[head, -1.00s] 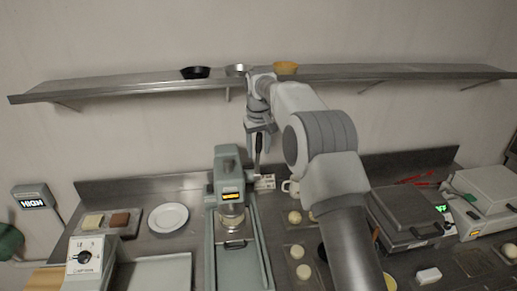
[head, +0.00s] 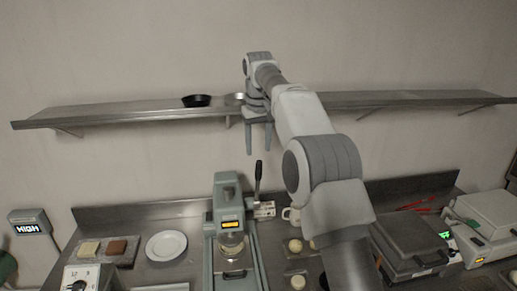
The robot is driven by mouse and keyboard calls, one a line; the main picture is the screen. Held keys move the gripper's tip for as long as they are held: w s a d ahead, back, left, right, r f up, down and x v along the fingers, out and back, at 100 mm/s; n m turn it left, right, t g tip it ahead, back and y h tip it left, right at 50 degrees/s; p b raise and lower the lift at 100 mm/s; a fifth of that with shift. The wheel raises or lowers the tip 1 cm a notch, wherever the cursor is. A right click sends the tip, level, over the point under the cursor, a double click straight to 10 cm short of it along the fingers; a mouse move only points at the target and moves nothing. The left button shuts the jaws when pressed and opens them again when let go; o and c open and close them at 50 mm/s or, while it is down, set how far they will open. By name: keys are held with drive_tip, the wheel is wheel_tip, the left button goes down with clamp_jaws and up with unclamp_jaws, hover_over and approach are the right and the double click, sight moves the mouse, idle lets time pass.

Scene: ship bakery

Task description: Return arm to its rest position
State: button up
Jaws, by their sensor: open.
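My gripper (head: 259,136) hangs open and empty in front of the wall shelf, pointing down. Its fingers are apart, just below the shelf edge. Below it stands the upright dark lever (head: 258,178) of the grey press machine (head: 229,215), apart from the fingers. My arm reaches from the lower right up to the shelf and hides part of the shelf and counter.
The metal wall shelf (head: 120,112) holds a black bowl (head: 196,100) and a metal bowl (head: 234,99). On the counter are a white plate (head: 166,245), a white mug (head: 291,215), dough balls (head: 295,246) and a dark grill box (head: 411,243). The wall above is clear.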

drive_tip(key=s+d+r+m+t+b, duration=0.1)
drive_tip(key=s+d+r+b, duration=0.15)
drive_tip(key=s+d, duration=0.45)
drive_tip(key=s+d+r+m+t+b, duration=0.1)
drive_tip(key=s+d+r+b, duration=0.15)
drive_tip(key=s, duration=0.85)
drive_tip(key=s+d+f, duration=0.2)
drive_tip(key=s+f, duration=0.2)
drive_tip(key=s, duration=0.3)
drive_tip(key=s+d+f+m+t+b, duration=0.1)
drive_tip(key=s+d+f, duration=0.1)
drive_tip(key=s+f, duration=0.3)
drive_tip(key=s+d+f+m+b, duration=0.1)
drive_tip(key=s+d+f, duration=0.2)
drive_tip(key=s, duration=0.8)
wheel_tip(320, 180, down, 2)
drive_tip(key=shift+f+t, duration=0.1)
drive_tip(key=shift+t, duration=0.2)
drive_tip(key=shift+c, duration=0.2)
